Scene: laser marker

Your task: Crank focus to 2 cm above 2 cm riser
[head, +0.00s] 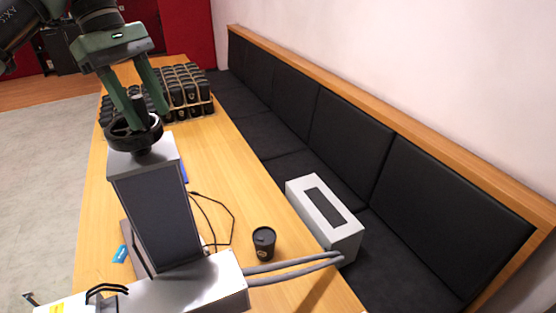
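The laser marker's tall grey column (155,210) stands on the wooden table. On its top is a black crank wheel (133,134) with an upright dark handle (139,104). My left gripper (146,116) reaches down from above with its green fingers on either side of the handle. I cannot tell whether the fingers touch it. The marker's silver head (190,287) juts out low in front of the column, with grey hoses at its right. I see no 2 cm riser. My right gripper is out of view.
A black cup (264,242) stands right of the column near a thin black cable. A white box with a dark slot (322,205) is by the black bench (340,140). Several strapped black items (185,90) fill the far table. A small blue card (120,254) lies left.

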